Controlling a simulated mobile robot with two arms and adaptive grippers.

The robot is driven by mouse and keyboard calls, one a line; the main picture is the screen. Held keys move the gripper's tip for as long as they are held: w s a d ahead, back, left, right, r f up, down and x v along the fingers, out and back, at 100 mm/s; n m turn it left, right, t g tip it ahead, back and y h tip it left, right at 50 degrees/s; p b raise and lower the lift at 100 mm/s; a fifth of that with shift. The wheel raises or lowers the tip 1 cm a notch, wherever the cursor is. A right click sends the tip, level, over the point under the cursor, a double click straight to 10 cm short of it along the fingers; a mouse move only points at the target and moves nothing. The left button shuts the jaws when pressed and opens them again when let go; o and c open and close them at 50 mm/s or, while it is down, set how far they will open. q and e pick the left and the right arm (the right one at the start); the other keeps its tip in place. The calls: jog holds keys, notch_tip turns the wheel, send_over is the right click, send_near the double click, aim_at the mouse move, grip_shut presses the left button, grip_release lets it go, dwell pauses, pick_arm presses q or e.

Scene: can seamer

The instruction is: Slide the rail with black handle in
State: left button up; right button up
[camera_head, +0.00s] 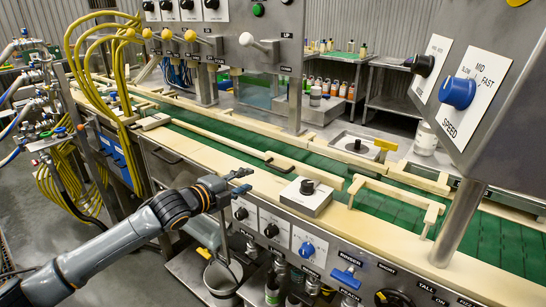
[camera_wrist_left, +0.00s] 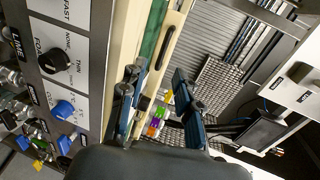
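The long cream rail (camera_head: 225,142) lies along the near side of the green conveyor belt, with a small dark handle (camera_head: 280,163) near its right part. In the left wrist view, a cream rail (camera_wrist_left: 178,22) with a black elongated handle (camera_wrist_left: 167,52) shows beyond the fingertips. My left gripper (camera_head: 240,181) hangs in front of the machine's near edge, left of and below the handle, apart from the rail. The left wrist view shows its fingers (camera_wrist_left: 158,76) spread with nothing between them. My right gripper is not in view.
A metal box with a black knob (camera_head: 306,196) sits on the near ledge, right of my gripper. A cream bracket rail (camera_head: 395,196) stands farther right. The control panel with knobs (camera_head: 275,228) lies below. Yellow hoses (camera_head: 118,85) rise at left. The green belt (camera_head: 330,165) is clear.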

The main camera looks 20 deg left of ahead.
aim_at(274, 168)
pick_arm(q)
jog(key=b+x, duration=0.1)
jog(key=x, duration=0.1)
jog(key=d+b+x, duration=0.1)
jog(key=b+x, duration=0.1)
jog(key=x, duration=0.1)
jog(key=shift+w+r, duration=0.15)
jog(key=shift+r, duration=0.05)
jog(key=b+x, duration=0.2)
jog(key=x, duration=0.2)
jog(key=shift+a+f, duration=0.1)
jog(key=shift+b+x, duration=0.65)
jog(key=shift+x, duration=0.4)
jog(key=shift+w, duration=0.3)
jog(key=shift+w+d, duration=0.2)
jog(key=shift+c, duration=0.7)
grip_shut()
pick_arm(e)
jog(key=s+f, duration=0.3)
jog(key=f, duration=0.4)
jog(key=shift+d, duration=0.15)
